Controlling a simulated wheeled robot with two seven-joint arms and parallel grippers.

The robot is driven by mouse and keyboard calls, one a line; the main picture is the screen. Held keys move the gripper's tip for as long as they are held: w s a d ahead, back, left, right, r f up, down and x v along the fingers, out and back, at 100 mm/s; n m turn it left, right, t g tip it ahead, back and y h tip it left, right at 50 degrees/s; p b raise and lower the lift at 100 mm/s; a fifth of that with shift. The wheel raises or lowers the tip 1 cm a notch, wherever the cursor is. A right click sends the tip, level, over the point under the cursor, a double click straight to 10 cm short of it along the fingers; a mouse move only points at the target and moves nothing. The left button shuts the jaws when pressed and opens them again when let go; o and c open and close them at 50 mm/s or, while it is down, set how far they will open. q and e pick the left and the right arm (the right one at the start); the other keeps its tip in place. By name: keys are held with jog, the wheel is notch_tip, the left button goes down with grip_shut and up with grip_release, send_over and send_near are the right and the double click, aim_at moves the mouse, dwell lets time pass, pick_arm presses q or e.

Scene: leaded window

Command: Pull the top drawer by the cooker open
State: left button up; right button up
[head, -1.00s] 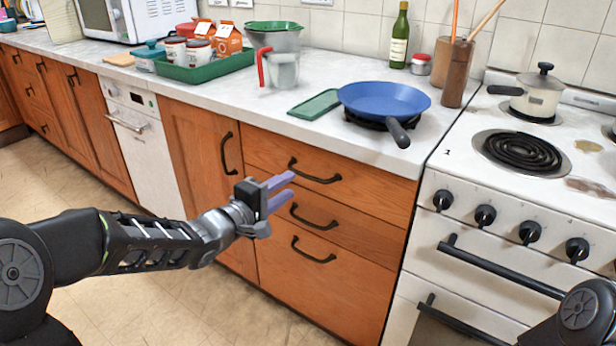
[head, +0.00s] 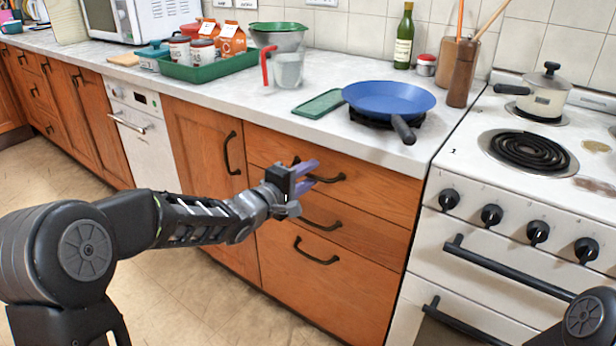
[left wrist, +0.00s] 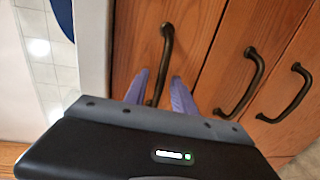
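The top drawer (head: 375,190) by the cooker has an orange wooden front and looks closed. Its dark bow handle (head: 328,179) is partly hidden in the head view behind my left gripper (head: 307,176). In the left wrist view, the top drawer handle (left wrist: 165,60) lies between the two purple fingers of my left gripper (left wrist: 162,90). The fingers are apart, with gaps on both sides of the handle. I cannot tell whether they reach around it. My right gripper is not in view.
Two lower drawers with handles (head: 320,219) (head: 315,256) sit below. The white cooker (head: 480,235) stands to the right, with its own rail handles.

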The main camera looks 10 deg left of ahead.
pick_arm(q)
jog(key=shift+c, duration=0.4)
grip_shut()
dwell(1.0)
